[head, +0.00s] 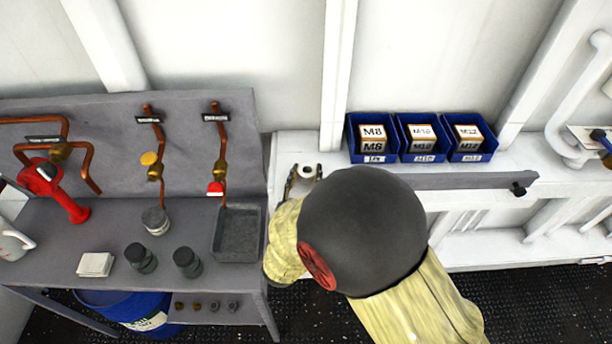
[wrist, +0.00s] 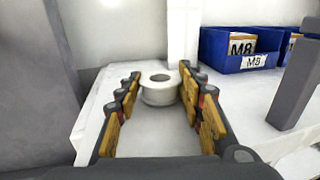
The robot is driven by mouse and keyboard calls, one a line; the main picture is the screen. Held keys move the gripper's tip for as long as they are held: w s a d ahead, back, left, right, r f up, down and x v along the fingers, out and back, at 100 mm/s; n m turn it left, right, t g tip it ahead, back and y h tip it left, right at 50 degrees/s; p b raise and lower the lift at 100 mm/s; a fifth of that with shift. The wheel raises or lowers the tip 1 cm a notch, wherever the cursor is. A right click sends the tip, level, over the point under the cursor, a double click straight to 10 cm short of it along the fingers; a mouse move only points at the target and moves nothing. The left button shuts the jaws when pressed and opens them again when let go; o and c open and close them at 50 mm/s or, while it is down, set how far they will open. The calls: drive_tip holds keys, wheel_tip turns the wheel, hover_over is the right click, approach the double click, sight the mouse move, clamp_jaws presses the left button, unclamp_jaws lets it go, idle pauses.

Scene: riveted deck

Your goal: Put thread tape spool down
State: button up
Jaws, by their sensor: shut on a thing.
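The white thread tape spool (wrist: 158,92) sits upright between the fingertips of my gripper (wrist: 157,95) in the wrist view, its round hole facing up. Both fingers, with yellow-orange pads, reach the spool's sides. In the head view the spool (head: 306,172) shows at the left end of the white ledge, between the fingers of my gripper (head: 303,178). The spool is over the white ledge top (wrist: 150,138); I cannot tell whether its base touches it. My arm hides part of the ledge in the head view.
Blue bins (head: 375,138) labelled M8, M10 and M12 stand on the ledge to the right. A grey workbench (head: 110,225) with copper pipes, a grey tray (head: 237,233) and dark jars is at the left. A grey bar (head: 460,181) runs along the ledge's front.

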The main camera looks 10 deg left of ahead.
drive_tip(key=shift+f, duration=0.1)
drive_tip(key=o, duration=0.9)
drive_tip(key=shift+o, duration=0.2)
